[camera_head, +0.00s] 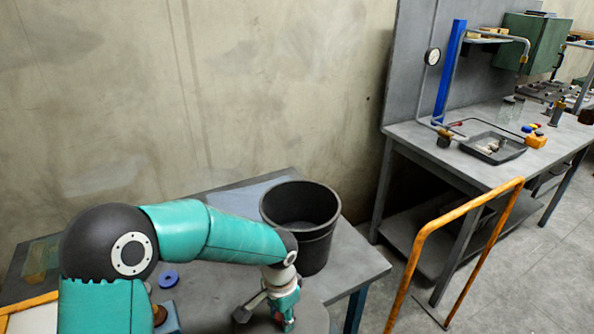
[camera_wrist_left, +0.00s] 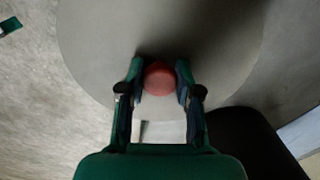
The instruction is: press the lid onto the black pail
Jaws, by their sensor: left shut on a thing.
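The black pail (camera_head: 318,250) stands upright and open on the grey table, and its inside looks empty. A dark rounded shape at the lower right of the left wrist view seems to be the pail (camera_wrist_left: 245,140). The lid is a round grey disc (camera_head: 314,317) in front of the pail, beside it and not over its mouth. In the left wrist view the lid (camera_wrist_left: 90,45) fills the upper middle. My left gripper (camera_head: 284,318) is shut on the lid's red knob (camera_wrist_left: 160,78), with one finger on each side. My right gripper is not in view.
A blue ring (camera_head: 168,280) lies on the table left of the pail. An orange rail (camera_head: 425,240) stands right of the table. A grey workbench (camera_head: 410,133) with a tray (camera_head: 493,149) and tools is at the back right. A concrete wall rises behind.

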